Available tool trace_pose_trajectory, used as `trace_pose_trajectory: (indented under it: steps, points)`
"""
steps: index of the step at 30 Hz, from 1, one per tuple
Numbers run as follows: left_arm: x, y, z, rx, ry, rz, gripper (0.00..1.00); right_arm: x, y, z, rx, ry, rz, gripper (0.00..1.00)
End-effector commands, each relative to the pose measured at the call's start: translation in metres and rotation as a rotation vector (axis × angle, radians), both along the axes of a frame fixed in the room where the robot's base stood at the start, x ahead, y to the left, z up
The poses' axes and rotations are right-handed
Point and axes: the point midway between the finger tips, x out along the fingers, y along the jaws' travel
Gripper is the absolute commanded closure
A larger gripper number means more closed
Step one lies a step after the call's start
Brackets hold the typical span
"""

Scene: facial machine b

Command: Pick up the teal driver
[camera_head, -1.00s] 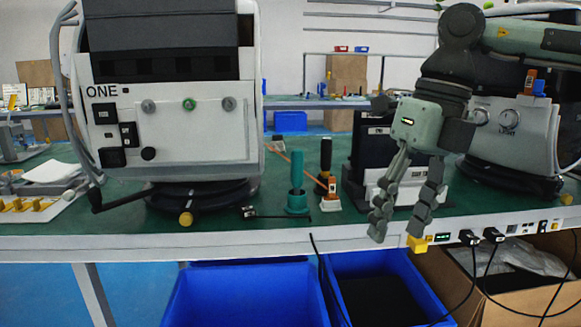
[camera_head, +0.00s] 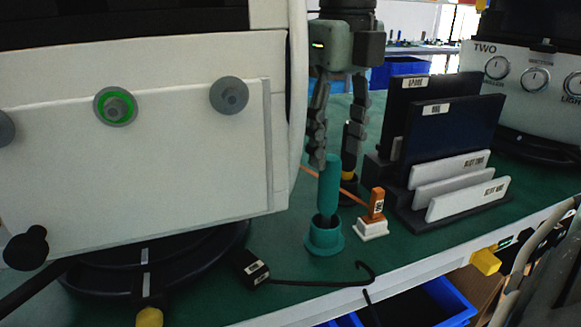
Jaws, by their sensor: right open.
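The teal driver (camera_head: 329,188) stands upright in a teal round holder (camera_head: 323,238) on the green table, right of the large white machine. Its handle sticks up out of the holder. My right gripper (camera_head: 337,148) points down from above and is open. The top of the handle shows at the fingertips, between them or just in front; I cannot tell whether they touch it. My left gripper is not in view.
The white machine (camera_head: 140,160) stands close on the left. Behind the holder is a black-handled tool (camera_head: 350,165). An orange item on a white base (camera_head: 374,213) and a rack with dark panels (camera_head: 450,130) stand to the right. A hooked black rod (camera_head: 320,282) lies in front.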

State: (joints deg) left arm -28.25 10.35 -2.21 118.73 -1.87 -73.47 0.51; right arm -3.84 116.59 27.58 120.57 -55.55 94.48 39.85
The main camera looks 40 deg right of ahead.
Motion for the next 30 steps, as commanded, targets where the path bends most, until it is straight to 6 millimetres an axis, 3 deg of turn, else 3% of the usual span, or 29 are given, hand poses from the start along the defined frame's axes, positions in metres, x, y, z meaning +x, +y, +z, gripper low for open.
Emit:
trace_pose_trajectory:
  steps: [9,21,30]
  points:
    - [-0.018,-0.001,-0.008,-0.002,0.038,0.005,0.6,0.0,0.0,-0.024,0.003,0.002,0.002,0.48]
    - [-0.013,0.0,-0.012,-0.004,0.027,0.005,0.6,0.004,0.0,-0.075,0.002,0.001,-0.001,0.48]
    - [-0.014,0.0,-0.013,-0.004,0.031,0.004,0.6,0.005,0.0,-0.078,0.001,-0.001,-0.002,0.51]
